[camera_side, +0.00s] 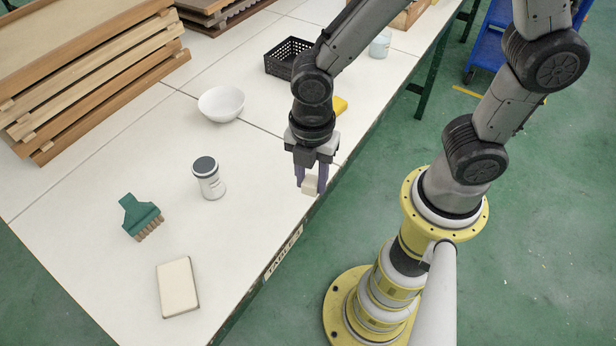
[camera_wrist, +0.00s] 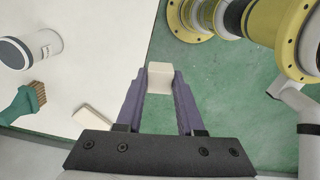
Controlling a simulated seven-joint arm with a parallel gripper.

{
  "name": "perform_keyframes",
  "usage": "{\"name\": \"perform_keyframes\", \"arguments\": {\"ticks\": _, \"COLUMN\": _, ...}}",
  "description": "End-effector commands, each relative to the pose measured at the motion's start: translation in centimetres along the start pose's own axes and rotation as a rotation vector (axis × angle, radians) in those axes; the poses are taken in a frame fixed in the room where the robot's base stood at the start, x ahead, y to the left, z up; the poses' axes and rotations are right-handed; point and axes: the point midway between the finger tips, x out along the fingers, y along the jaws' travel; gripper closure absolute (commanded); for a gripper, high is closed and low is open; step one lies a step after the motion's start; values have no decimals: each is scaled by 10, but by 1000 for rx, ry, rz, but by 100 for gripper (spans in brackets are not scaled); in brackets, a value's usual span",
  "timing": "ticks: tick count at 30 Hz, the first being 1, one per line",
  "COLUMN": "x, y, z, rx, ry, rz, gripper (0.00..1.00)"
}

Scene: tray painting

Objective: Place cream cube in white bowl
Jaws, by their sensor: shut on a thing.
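The cream cube (camera_side: 310,186) is held between the fingertips of my gripper (camera_side: 311,178), near the table's right edge. In the wrist view the cube (camera_wrist: 160,77) sits between the purple fingers of my gripper (camera_wrist: 160,84). The white bowl (camera_side: 221,103) stands upright on the table, up and left of my gripper in the side view. It looks empty. The bowl is not in the wrist view.
A white jar with a dark lid (camera_side: 208,178), a green brush (camera_side: 140,216) and a cream block (camera_side: 177,287) lie left of my gripper. A black basket (camera_side: 288,57) and a partly hidden yellow object (camera_side: 340,106) are behind. Wooden frames (camera_side: 90,75) are stacked at upper left.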

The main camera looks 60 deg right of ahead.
Motion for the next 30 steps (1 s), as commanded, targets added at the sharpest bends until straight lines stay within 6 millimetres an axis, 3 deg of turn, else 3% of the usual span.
{"name": "perform_keyframes", "arguments": {"ticks": 7, "x": -1, "y": -6, "z": 2, "rx": 35, "ry": 1, "rz": 2, "gripper": 100}}
{"name": "perform_keyframes", "arguments": {"ticks": 11, "x": -19, "y": 13, "z": -4, "rx": 79, "ry": 2, "rz": 6, "gripper": 100}}
{"name": "perform_keyframes", "arguments": {"ticks": 14, "x": -35, "y": 37, "z": -11, "rx": 118, "ry": 2, "rz": 4, "gripper": 100}}
{"name": "perform_keyframes", "arguments": {"ticks": 20, "x": -68, "y": 106, "z": -15, "rx": 241, "ry": 1, "rz": 3, "gripper": 100}}
{"name": "perform_keyframes", "arguments": {"ticks": 30, "x": -105, "y": 225, "z": 16, "rx": 477, "ry": 0, "rz": 0, "gripper": 100}}
